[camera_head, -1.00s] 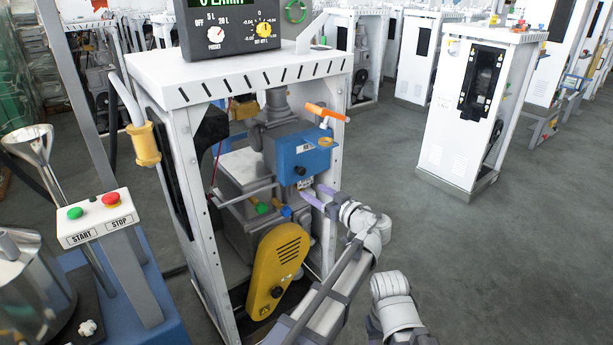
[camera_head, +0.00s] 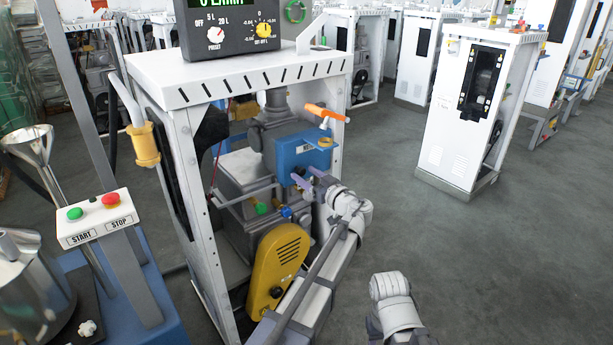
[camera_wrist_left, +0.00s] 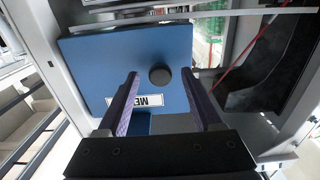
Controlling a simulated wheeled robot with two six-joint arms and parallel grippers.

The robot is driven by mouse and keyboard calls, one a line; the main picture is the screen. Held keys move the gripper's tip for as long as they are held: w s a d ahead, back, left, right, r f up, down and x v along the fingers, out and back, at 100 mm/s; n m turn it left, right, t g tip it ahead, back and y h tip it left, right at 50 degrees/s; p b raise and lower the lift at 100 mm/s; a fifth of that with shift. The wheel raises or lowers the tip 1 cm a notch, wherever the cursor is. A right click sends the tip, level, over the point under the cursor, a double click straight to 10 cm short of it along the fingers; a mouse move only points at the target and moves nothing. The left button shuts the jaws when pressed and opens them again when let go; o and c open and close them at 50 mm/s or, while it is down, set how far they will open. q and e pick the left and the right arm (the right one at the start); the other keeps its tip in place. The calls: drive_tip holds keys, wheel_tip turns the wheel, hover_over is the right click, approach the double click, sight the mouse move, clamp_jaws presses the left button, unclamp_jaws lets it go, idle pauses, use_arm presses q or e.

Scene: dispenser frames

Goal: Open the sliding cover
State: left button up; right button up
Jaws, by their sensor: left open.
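A blue box-shaped cover (camera_head: 297,147) with a black knob and a white label is mounted inside the white dispenser frame. In the left wrist view the blue cover (camera_wrist_left: 90,68) fills the middle, and its round black knob (camera_wrist_left: 160,77) shows between my fingertips. My left gripper (camera_head: 308,180) is open in front of the cover's lower part, and its purple fingers partly hide the label. In the left wrist view my left gripper (camera_wrist_left: 160,76) has one finger on each side of the knob, with gaps on both sides. My right gripper is not in view.
The white frame (camera_head: 182,165) surrounds the cover, with a post close to my left arm. An orange-handled valve (camera_head: 326,112) is above right of the cover, and a yellow guard (camera_head: 277,262) is below. A start/stop box (camera_head: 97,216) stands left.

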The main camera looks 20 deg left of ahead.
use_arm(q)
clamp_jaws()
idle(0.6)
idle(0.9)
